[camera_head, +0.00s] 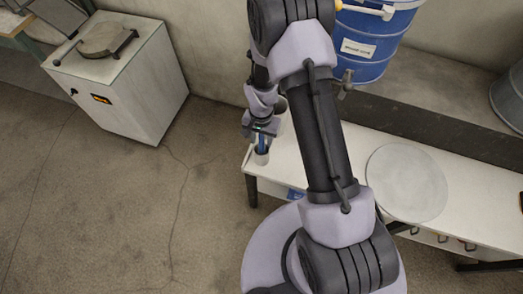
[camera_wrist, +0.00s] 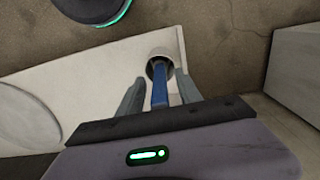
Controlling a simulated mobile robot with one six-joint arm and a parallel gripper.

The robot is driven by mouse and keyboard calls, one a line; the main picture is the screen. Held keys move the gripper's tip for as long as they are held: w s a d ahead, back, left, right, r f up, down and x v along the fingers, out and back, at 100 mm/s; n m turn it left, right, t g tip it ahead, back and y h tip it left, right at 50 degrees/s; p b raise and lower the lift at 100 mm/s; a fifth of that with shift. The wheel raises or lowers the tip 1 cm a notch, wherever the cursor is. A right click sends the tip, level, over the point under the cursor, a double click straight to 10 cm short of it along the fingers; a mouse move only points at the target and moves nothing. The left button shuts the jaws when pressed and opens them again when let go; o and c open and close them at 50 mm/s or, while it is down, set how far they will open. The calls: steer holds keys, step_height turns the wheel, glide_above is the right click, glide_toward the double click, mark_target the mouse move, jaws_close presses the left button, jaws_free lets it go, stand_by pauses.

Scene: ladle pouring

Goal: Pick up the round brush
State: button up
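The round brush shows as a blue handle (camera_wrist: 159,97) standing up out of a pale round cup (camera_wrist: 150,66) with a dark inside; the brush's lower end is hidden there. In the head view the blue handle (camera_head: 261,143) and the cup (camera_head: 261,158) are at the left end of the white bench. My gripper (camera_wrist: 160,78) is open, with one finger on each side of the handle and a gap visible on both sides. In the head view my gripper (camera_head: 260,133) is directly over the cup and partly covers the handle.
The white bench (camera_head: 460,197) runs right and carries a grey round disc (camera_head: 405,183). A blue drum (camera_head: 370,48) with a tap stands behind. A white cabinet (camera_head: 130,100) stands at the left, with bare concrete floor (camera_head: 110,220) in front.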

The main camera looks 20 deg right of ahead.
jaws_close()
